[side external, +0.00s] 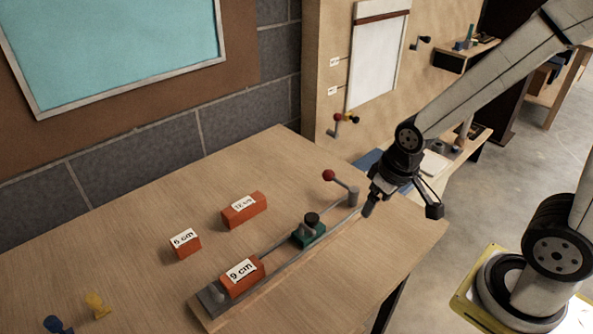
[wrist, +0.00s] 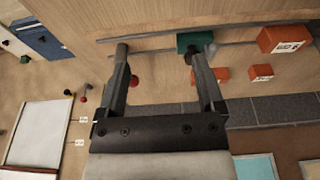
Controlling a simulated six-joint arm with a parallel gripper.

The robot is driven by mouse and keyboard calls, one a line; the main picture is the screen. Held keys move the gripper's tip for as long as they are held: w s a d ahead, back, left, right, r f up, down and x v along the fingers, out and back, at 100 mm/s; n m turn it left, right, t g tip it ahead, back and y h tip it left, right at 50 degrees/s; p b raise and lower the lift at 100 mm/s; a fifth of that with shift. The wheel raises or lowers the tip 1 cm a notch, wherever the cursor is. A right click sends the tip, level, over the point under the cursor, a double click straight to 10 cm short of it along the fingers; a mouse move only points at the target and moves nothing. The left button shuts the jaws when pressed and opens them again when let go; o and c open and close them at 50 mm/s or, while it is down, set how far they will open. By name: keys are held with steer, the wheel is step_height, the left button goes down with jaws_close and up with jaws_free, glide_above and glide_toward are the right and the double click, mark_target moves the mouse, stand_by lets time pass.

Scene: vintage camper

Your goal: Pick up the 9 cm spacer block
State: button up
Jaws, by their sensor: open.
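The 9 cm spacer block (side external: 241,278) is orange with a white "9 cm" label. It lies at the left end of a rail fixture (side external: 212,298) on the wooden table, beside the grey end plate. In the wrist view, the orange block at the right edge (wrist: 284,39) appears to be the same one. My gripper (side external: 372,204) is above the table near the fixture's right end, well apart from the block. Its two fingers (wrist: 157,50) are spread with nothing between them. The right finger's tip overlaps the green slider in the wrist view.
The green slider (side external: 309,236) with a dark knob sits mid-rail. A red-knobbed lever (side external: 329,176) stands at the right end. Blocks labelled 6 cm (side external: 185,245) and apparently 12 cm (side external: 244,211) lie behind the fixture. Blue (side external: 55,325) and yellow (side external: 97,304) pieces are at front left.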

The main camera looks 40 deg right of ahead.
steer(key=shift+o, duration=0.7)
steer(key=m+g+y, duration=0.3)
steer(key=m+y, duration=1)
steer(key=m, duration=0.4)
glide_toward(258, 259)
steer(key=a, duration=0.1)
steer(key=s+a+f, duration=0.1)
steer(key=a, duration=0.1)
steer(key=a+f, duration=0.1)
steer(key=shift+s+a, duration=0.2)
steer(key=shift+s, duration=0.05)
steer(key=shift+w+a+f+m+y, duration=0.1)
steer(key=shift+w+f+m+y, duration=0.05)
steer(key=shift+w+m, duration=0.15)
steer(key=shift+w+a+f+m+y, duration=0.1)
steer(key=shift+w+a+m+y, duration=0.1)
steer(key=shift+w, duration=0.1)
